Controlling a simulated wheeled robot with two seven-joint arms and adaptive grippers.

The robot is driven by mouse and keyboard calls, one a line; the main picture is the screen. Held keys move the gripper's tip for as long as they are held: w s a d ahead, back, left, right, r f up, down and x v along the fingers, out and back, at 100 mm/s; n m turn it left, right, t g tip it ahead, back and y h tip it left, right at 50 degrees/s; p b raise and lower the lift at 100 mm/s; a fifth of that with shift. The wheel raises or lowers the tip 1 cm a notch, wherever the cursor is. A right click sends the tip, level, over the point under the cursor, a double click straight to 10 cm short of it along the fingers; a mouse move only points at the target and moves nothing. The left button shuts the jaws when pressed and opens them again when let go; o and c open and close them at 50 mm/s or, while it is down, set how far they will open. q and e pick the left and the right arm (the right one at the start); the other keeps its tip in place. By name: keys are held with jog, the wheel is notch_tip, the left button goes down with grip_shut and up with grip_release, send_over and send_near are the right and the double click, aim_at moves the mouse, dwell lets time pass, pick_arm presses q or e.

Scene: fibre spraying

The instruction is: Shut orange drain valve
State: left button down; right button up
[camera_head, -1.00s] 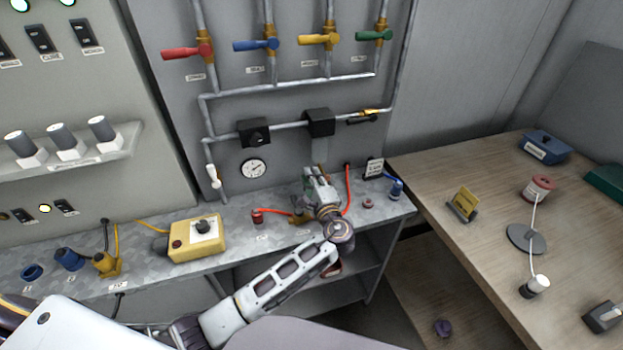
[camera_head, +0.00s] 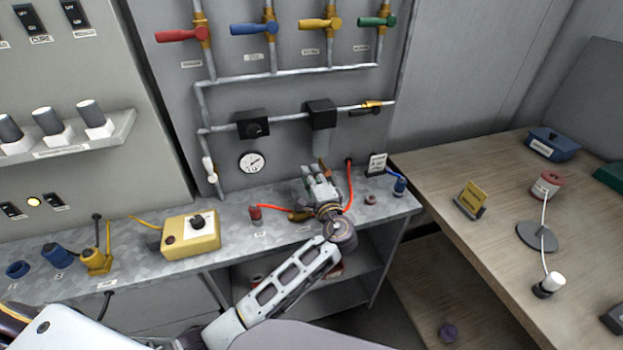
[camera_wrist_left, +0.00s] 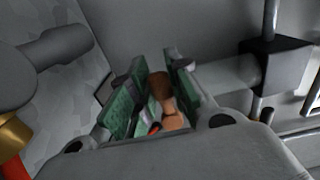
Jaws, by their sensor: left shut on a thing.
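The orange drain valve handle (camera_wrist_left: 160,88) shows between the green pads of my left gripper (camera_wrist_left: 150,98) in the left wrist view. The gripper is shut on it, and the pads and gripper body hide part of the handle. In the head view my left gripper (camera_head: 317,178) is under the grey cylinder (camera_head: 320,144) that hangs from the black box on the pipe. A small bit of orange (camera_head: 323,166) shows just above its fingers; the rest of the valve is hidden. My right gripper is in neither view.
A red hose (camera_head: 350,185) runs close to the right of the gripper. A red fitting (camera_head: 256,214) and a yellow control box (camera_head: 191,236) stand left on the metal bench (camera_head: 130,258). A gauge (camera_head: 251,162) is on the wall panel. A wooden table (camera_head: 500,240) stands right.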

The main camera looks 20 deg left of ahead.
pick_arm(q)
jog(key=shift+f, duration=0.15)
jog(key=c, duration=1.3)
grip_release()
jog(key=shift+v, duration=3.8)
jog(key=shift+d, duration=0.1)
